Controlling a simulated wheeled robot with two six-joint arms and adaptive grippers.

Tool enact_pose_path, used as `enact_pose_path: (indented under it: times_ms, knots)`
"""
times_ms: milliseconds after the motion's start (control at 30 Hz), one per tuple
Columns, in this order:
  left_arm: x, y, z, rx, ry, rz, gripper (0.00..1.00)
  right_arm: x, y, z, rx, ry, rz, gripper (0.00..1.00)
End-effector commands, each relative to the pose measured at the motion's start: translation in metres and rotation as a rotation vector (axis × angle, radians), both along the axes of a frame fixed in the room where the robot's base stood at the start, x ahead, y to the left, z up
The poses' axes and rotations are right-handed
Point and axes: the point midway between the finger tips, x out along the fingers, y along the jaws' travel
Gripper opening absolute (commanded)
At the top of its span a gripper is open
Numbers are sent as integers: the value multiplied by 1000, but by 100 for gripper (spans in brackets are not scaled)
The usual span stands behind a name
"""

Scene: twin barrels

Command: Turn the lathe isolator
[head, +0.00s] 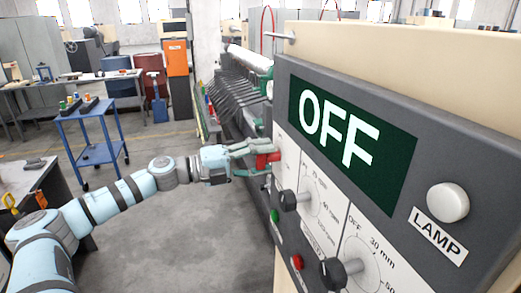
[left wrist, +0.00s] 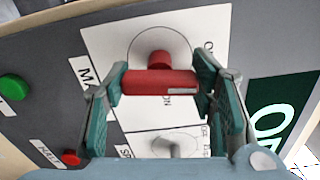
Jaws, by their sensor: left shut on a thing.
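The lathe isolator is a red bar handle (head: 268,159) on a white plate at the far left edge of the grey control panel (head: 440,188). My left gripper (head: 257,157) reaches it from the left and is shut on the handle. In the left wrist view the handle (left wrist: 158,83) lies crosswise between the two green fingers of the gripper (left wrist: 161,80), one at each end. Its red hub stands behind it on a dial circle. The lettering on the plate is partly hidden. A dark green sign (head: 350,138) on the panel reads OFF. My right gripper is not in view.
Below the isolator are black knobs (head: 334,272), a green button (head: 274,216) and a red button (head: 297,262). A pale lamp (head: 447,201) sits at the panel's right. A blue trolley (head: 92,133) stands at the left. Open floor lies below my arm.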

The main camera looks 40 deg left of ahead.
Motion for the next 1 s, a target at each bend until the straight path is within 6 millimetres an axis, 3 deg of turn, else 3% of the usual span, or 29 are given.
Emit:
enact_pose_path:
  times_ms: [300,867,900,1000]
  knots:
    - [1,1,3,-116,76,5,23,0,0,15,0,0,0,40]
    - [1,1,2,-143,94,5,23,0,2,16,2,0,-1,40]
    - [1,1,2,-142,94,5,57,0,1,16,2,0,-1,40]
    - [1,1,1,-142,94,4,72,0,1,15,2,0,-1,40]
